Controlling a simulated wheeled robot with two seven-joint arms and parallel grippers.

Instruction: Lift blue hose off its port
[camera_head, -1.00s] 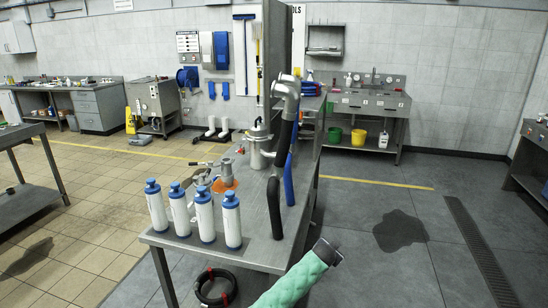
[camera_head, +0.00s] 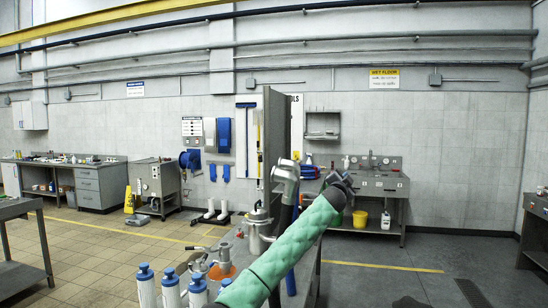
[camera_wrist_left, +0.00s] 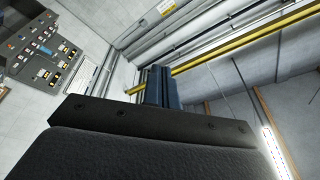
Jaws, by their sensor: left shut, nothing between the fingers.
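The blue hose (camera_head: 291,282) stands at the bench in the head view. Only a short lower piece shows beside my green-sleeved arm, which hides most of it. Its port cannot be made out. A silver pipe elbow (camera_head: 285,171) and a black hose (camera_head: 284,217) show just above the arm. My left gripper (camera_head: 345,178) is raised to the right of the elbow, apart from the hose. In the left wrist view its fingers (camera_wrist_left: 156,85) are shut and empty, against wall and ceiling pipes. My right gripper is not in view.
A steel mixer vessel (camera_head: 257,235) and several white bottles with blue caps (camera_head: 146,284) stand on the bench. A tall dark panel (camera_head: 273,135) rises behind the elbow. A sink unit (camera_head: 372,184) is at the back right. Open floor (camera_head: 420,275) lies right of the bench.

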